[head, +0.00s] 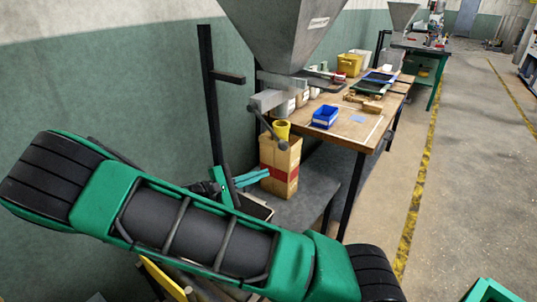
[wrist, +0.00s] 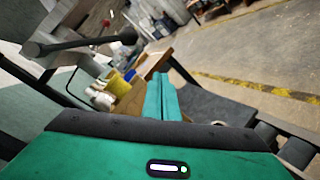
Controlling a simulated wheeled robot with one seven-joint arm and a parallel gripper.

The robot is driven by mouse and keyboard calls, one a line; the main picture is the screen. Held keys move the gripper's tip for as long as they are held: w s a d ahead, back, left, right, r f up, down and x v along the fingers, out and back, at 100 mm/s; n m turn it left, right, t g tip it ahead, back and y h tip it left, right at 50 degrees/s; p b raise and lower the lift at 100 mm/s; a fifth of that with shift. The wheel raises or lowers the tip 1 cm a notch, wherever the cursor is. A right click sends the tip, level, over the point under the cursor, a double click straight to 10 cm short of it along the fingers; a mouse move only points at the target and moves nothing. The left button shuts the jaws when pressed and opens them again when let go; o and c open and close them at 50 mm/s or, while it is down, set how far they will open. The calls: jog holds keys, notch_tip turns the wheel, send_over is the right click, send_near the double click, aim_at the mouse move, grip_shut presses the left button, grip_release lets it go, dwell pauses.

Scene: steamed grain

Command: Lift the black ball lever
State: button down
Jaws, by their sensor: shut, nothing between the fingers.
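The lever is a thin dark rod under the grey hopper (head: 285,28), ending in a black ball (head: 283,146). In the head view the rod slopes down to the right and the ball shows in front of the cardboard box. In the wrist view the rod comes in from the left and the black ball (wrist: 128,37) is at its right end, up and left of my fingertips. My gripper (head: 268,174) has its teal fingers together and empty. It is below and left of the ball in the head view, apart from it. The fingers (wrist: 161,76) also show in the wrist view.
A cardboard box (head: 278,178) with a red band stands below the hopper, with a yellow funnel (head: 281,127) at its top. A black post (head: 211,105) rises close to my gripper. A wooden table (head: 350,128) with a blue bin (head: 324,116) is behind. The floor at right is clear.

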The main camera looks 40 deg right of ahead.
jog(key=w+a+r+n+t+h, duration=0.1)
jog(key=w+a+n+t+h, duration=0.1)
jog(key=a, duration=0.3)
jog(key=shift+w+a+t, duration=0.2)
jog(key=shift+w+t, duration=0.25)
jog(key=shift+t, duration=0.25)
jog(key=shift+d+r, duration=0.1)
jog(key=s+d+r, duration=0.1)
jog(key=d+r, duration=0.3)
jog(key=d, duration=0.6)
jog(key=shift+s+d, duration=0.15)
jog(key=shift+d, duration=0.2)
jog(key=shift+s+a+r+n, duration=0.1)
jog(key=shift+r+n, duration=0.05)
jog(key=shift+n, duration=0.25)
